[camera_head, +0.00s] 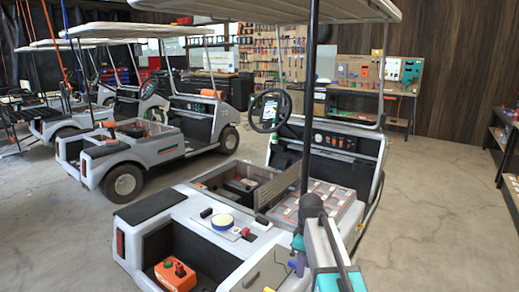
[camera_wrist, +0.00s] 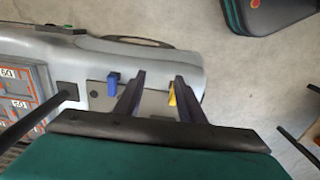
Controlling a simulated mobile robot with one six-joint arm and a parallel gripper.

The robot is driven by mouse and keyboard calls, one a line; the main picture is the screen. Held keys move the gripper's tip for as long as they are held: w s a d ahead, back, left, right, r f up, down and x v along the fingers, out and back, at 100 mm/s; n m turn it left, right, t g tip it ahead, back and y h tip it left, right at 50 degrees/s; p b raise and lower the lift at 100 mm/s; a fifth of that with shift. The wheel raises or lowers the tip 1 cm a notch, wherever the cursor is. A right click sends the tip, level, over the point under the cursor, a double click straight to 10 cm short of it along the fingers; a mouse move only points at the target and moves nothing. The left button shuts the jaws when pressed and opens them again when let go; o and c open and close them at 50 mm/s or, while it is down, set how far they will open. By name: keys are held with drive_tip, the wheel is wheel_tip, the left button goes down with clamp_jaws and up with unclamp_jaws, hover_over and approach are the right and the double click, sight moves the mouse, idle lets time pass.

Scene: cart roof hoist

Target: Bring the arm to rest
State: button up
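My gripper (camera_wrist: 160,78) shows in the wrist view with its two dark fingers apart and nothing visible between them. It is over the grey body edge of the nearest cart. A blue block (camera_wrist: 113,84) is on a grey plate just left of the left finger. A yellow piece (camera_wrist: 172,95) is partly hidden by the right finger. In the head view my arm reaches up at the lower right, close to the nearest cart (camera_head: 190,205) and its dark roof post (camera_head: 309,110). The fingers are not clear in that view.
The near cart's roof (camera_head: 270,8) hangs overhead. More carts (camera_head: 150,140) stand at left. Shelves (camera_head: 505,140) line the right. The concrete floor (camera_head: 430,210) at right is clear.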

drive_tip(key=s+f+g, duration=0.1)
drive_tip(key=s+f, duration=0.5)
drive_tip(key=f, duration=0.3)
drive_tip(key=s+d+f+m+g, duration=0.1)
drive_tip(key=s+f+g, duration=0.1)
drive_tip(key=s+f, duration=0.45)
drive_tip(key=s+f+g, duration=0.1)
drive_tip(key=s+f, duration=0.3)
drive_tip(key=f, duration=0.6)
drive_tip(key=s+f+m, duration=0.5)
drive_tip(key=s+f, duration=0.2)
drive_tip(key=s, duration=0.5)
drive_tip(key=s+f+m+g, duration=0.1)
drive_tip(key=s+f+m, duration=0.4)
drive_tip(key=s+f, duration=0.3)
drive_tip(key=shift+s+d+f, duration=0.3)
drive_tip(key=shift+s+d, duration=0.05)
drive_tip(key=shift+s, duration=1.75)
